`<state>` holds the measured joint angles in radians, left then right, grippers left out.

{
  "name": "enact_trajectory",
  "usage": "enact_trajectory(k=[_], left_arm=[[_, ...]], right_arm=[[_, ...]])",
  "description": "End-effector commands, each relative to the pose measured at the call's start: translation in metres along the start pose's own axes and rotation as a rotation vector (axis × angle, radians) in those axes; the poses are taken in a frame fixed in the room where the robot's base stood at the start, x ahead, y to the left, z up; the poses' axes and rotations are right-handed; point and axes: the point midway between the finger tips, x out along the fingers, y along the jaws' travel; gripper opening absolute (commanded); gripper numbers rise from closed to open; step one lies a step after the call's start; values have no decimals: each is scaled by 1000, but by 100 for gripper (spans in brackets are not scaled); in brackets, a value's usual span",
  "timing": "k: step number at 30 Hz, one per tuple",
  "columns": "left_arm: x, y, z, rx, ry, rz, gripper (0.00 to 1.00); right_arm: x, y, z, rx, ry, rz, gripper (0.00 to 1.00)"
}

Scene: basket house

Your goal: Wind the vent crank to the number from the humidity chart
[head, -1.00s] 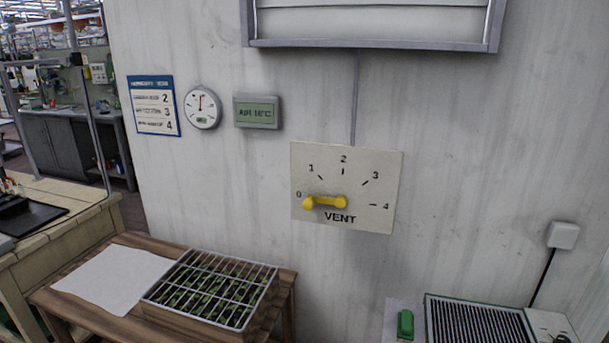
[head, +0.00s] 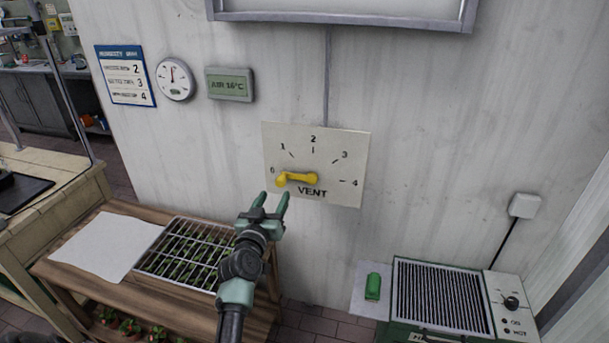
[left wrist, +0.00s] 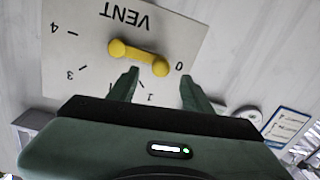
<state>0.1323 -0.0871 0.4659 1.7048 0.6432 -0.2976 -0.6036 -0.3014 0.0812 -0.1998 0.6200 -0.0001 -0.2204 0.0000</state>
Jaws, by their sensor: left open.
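The vent panel (head: 345,185) is a pale square plate on the wall, marked 0 to 4. Its yellow crank (head: 300,178) lies nearly level, with the knob end at the 0 side. The humidity chart (head: 126,76) is a blue-edged sheet at the upper left, with rows ending in 2, 3 and 4. A round dial gauge (head: 175,79) hangs beside it; its needle points about straight up. My left gripper (head: 274,200) is open and empty, just below and in front of the crank knob. The left wrist view shows the crank (left wrist: 140,57) upside down, beyond the open fingers (left wrist: 160,88). My right gripper is out of view.
A display (head: 229,85) reads AIR 16°C. A wooden bench (head: 125,212) with a paper sheet and a gridded seedling tray (head: 190,251) stands below left. A heater (head: 440,295) and a green object (head: 373,286) are at lower right. The wall around the panel is clear.

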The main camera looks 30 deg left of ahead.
Motion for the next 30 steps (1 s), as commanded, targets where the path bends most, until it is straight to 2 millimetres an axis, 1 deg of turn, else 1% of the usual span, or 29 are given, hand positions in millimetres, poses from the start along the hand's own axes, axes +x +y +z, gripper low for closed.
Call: enact_trajectory(k=[1, 4, 6, 12, 15, 19, 27, 29, 30], left_arm=[[4, -1, -4, -1, 5, -1, 50], [16, 0, -4, -1, 5, 0, 50], [27, 0, -5, -1, 5, -1, 50], [58, 0, -2, 0, 3, 0, 50], [69, 0, -2, -1, 3, 0, 50], [76, 0, -2, 0, 3, -1, 50], [77, 0, -1, 0, 2, 0, 50], [77, 0, -1, 0, 2, 0, 33], [76, 0, -1, 0, 2, 0, 22]], right_arm=[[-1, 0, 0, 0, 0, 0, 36], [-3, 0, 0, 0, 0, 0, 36], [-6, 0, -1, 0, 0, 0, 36], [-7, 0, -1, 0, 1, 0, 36], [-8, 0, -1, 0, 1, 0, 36], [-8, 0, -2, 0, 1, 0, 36], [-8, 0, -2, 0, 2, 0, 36], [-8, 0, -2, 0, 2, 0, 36], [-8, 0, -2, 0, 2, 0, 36]])
